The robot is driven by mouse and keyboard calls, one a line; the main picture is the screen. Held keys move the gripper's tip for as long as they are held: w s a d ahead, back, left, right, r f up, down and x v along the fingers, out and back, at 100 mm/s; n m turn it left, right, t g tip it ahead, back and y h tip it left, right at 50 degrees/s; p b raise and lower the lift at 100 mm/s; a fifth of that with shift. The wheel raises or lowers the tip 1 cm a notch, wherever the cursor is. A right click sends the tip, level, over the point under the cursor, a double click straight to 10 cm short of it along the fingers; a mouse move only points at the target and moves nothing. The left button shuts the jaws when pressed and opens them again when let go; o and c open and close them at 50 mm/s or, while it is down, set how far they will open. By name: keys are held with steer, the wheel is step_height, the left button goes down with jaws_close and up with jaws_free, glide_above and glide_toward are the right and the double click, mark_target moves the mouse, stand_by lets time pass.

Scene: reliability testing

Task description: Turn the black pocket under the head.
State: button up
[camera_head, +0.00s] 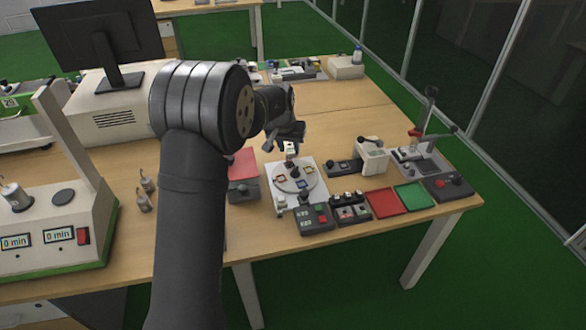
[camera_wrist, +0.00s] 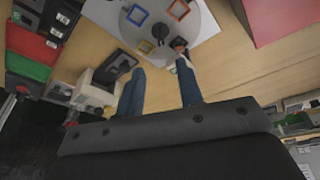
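A round grey turntable (camera_head: 294,183) sits on a white base plate (camera_head: 279,206) on the bench. Coloured square frames lie on it; a blue frame (camera_wrist: 137,15) and an orange-red frame (camera_wrist: 179,9) show in the wrist view. A small black knob (camera_wrist: 159,31) stands on the turntable. A small white block on a post (camera_head: 290,149), perhaps the head, is just below my gripper in the head view.
A red box (camera_head: 243,176) stands left of the plate. Button boxes (camera_head: 315,218) are in front, with a red tray (camera_head: 385,203) and a green tray (camera_head: 414,196) to the right. A cream device (camera_head: 373,157) stands behind the trays.

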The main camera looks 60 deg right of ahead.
mark_target(294, 170)
step_height(294, 170, up, 3)
steer(key=a+m+h, duration=0.1)
steer(key=a+m, duration=0.1)
steer(key=a, duration=0.1)
steer(key=x, duration=1.7)
steer(key=shift+d, duration=0.2)
jaws_close()
